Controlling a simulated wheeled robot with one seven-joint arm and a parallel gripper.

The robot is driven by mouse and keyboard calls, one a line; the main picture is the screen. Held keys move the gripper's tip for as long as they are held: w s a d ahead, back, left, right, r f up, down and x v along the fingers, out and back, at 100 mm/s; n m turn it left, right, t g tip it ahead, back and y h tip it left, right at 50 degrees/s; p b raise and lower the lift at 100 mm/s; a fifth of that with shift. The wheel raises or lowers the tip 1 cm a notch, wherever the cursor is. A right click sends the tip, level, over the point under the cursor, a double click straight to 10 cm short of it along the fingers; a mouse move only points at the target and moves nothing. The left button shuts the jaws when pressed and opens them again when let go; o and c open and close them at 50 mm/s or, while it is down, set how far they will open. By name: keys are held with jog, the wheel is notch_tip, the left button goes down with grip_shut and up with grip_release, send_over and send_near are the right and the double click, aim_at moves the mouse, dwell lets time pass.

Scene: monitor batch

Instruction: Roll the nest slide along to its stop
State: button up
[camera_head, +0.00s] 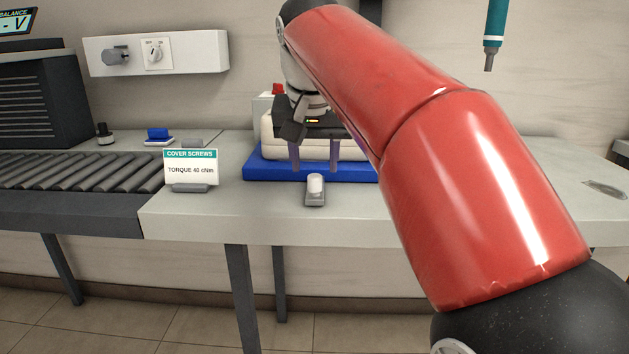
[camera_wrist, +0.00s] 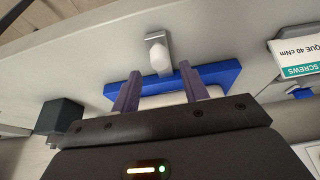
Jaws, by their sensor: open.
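A blue slab (camera_head: 262,168), which looks like the nest slide, lies on the pale bench with a cream, rounded body (camera_head: 270,143) on top. The slab also shows in the wrist view (camera_wrist: 222,76). In front of it is a small grey bracket (camera_head: 315,200) with a white, rounded knob (camera_head: 315,184); the knob also shows in the wrist view (camera_wrist: 159,58). My gripper (camera_head: 315,165) is open, with its two purple fingers apart over the slab's front side, behind the knob. Nothing shows between the fingertips. My arm hides the slab's right end.
A sign about cover screws (camera_head: 190,167) stands on the bench left of the slab. A roller conveyor (camera_head: 75,172) is further left. A small blue item (camera_head: 158,135) sits behind the sign. A teal screwdriver (camera_head: 495,25) hangs at upper right. The bench front beside the bracket is clear.

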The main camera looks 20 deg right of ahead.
aim_at(315, 176)
jog(key=shift+b+x, duration=0.4)
jog(key=shift+x, duration=1.95)
jog(key=shift+r, duration=0.1)
jog(key=shift+c, duration=0.4)
grip_shut()
